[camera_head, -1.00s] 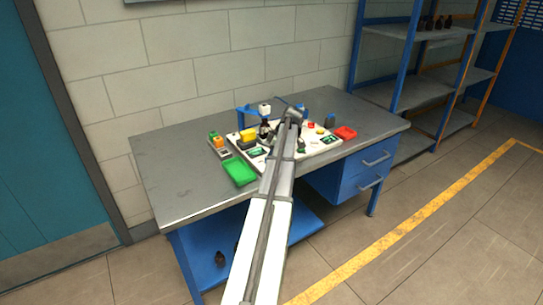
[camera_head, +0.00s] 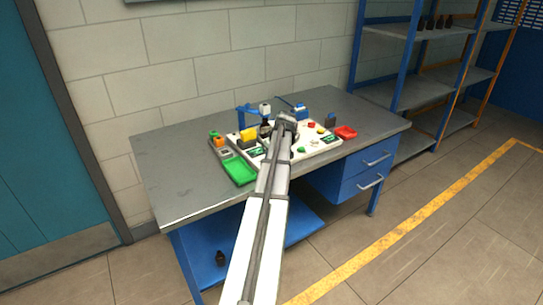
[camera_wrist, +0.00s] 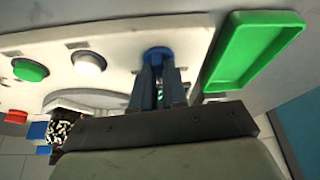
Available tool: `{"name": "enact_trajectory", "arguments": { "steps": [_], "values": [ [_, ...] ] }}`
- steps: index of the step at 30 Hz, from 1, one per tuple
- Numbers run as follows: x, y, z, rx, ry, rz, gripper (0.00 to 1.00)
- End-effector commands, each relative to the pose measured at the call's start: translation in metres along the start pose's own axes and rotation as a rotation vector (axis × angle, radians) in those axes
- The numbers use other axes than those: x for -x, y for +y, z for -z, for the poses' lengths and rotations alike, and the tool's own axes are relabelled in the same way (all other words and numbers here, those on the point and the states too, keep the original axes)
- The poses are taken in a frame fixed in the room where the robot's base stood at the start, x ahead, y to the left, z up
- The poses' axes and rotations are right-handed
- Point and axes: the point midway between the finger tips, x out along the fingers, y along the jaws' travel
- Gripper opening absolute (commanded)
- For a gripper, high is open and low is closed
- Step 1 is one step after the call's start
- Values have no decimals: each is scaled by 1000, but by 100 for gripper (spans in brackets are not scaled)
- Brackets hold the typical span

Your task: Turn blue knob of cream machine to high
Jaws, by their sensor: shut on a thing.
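The cream machine (camera_head: 322,147) stands on the grey workbench, with coloured buttons and small dark displays on its top; its panel also fills much of the wrist view (camera_wrist: 120,40). The blue knob (camera_wrist: 158,53) shows at the upper middle of the wrist view, on the cream panel. My gripper (camera_wrist: 159,80) is shut on the knob, with a finger on each side of it. In the head view my arm hides the knob and the fingertips. I cannot read the knob's setting.
A green button (camera_wrist: 30,69) and a white button (camera_wrist: 88,62) lie left of the knob in the wrist view. A green tray (camera_head: 239,173) sits at the machine's left front, a red tray (camera_head: 346,132) at its right. The bench's left part is clear.

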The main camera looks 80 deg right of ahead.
Motion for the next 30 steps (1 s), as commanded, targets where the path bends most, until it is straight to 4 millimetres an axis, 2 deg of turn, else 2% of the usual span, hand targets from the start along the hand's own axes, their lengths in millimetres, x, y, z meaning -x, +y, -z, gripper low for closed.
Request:
{"name": "enact_trajectory", "arguments": {
  "steps": [18,30],
  "values": [
    [0,-6,1,-533,-1,-223,0],
    [-1,-8,3,-783,-2,-326,0]
  ]
}}
